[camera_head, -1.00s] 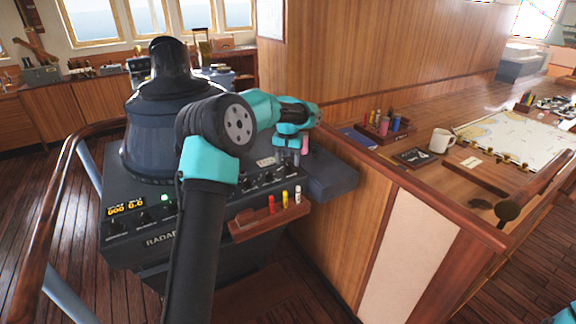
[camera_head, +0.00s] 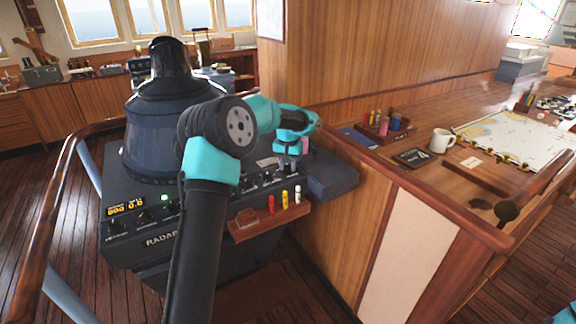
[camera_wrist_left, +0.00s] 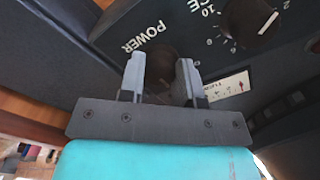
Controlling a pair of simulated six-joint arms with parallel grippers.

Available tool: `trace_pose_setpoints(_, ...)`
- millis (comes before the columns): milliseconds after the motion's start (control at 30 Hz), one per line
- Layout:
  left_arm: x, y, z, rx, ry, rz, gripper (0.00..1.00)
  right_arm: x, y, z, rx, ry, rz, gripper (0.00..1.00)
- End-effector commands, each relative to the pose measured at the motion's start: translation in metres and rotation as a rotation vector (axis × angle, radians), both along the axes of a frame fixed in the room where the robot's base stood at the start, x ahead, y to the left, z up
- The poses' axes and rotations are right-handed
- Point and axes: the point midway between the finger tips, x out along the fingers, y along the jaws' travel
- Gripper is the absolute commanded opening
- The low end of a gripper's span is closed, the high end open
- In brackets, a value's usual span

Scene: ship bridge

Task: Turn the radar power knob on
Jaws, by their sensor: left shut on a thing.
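The radar console (camera_head: 195,238) stands at centre left, with a row of black knobs on its sloped face. My left gripper (camera_head: 288,168) is at the right end of that row. In the left wrist view, the dark power knob (camera_wrist_left: 162,62) sits between the fingertips of my left gripper (camera_wrist_left: 161,82), beside the printed word POWER. The fingers are shut on the knob. In the head view the knob is hidden behind the gripper, and its pointer cannot be made out in either view. My right gripper is not in view.
Another knob (camera_wrist_left: 250,18) with a number scale is close by in the wrist view. A small wooden rack with coloured markers (camera_head: 270,218) is at the console's front. A wooden rail (camera_head: 52,225) curves around the left. A mug (camera_head: 441,140) stands on the chart table.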

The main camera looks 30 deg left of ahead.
Motion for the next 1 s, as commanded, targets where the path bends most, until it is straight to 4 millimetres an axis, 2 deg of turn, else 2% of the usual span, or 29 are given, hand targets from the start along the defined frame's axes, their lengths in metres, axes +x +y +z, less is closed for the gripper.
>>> trace_pose_setpoints(467,0.0000,0.0000,0.0004,0.000,0.000,-0.057,0.07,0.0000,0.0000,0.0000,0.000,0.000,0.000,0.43)
trace_pose_setpoints(667,0.0001,0.0001,0.0005,0.000,0.000,-0.163,0.07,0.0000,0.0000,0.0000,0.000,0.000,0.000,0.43)
trace_pose_setpoints(1000,0.0001,0.0001,0.0006,0.000,-0.001,-0.440,0.07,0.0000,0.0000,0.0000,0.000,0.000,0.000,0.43)
